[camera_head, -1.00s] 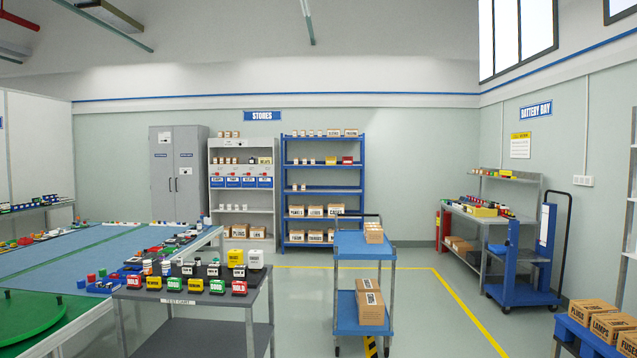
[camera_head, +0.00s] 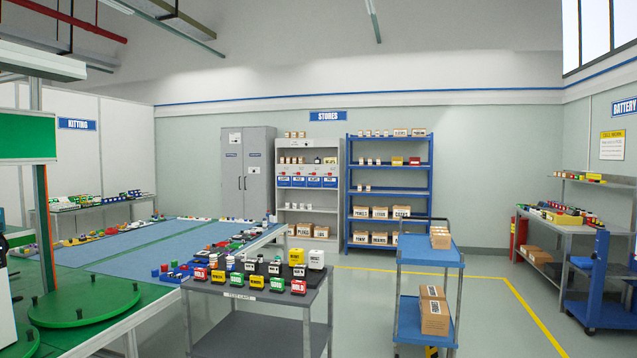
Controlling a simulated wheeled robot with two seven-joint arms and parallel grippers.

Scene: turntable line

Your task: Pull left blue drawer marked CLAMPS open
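Several blue drawers with white labels sit in a row on the white shelving unit under the STORES sign, at the far wall. The leftmost blue drawer (camera_head: 284,181) appears shut. Its label is too small to read, so I cannot tell whether it is marked CLAMPS. Neither of my grippers shows in the head view.
A grey test cart (camera_head: 258,296) with coloured blocks stands in front. A blue trolley (camera_head: 430,252) with cartons stands right of it. A long work table with a green turntable (camera_head: 85,306) fills the left. Open floor (camera_head: 360,300) lies between the cart and the blue trolley.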

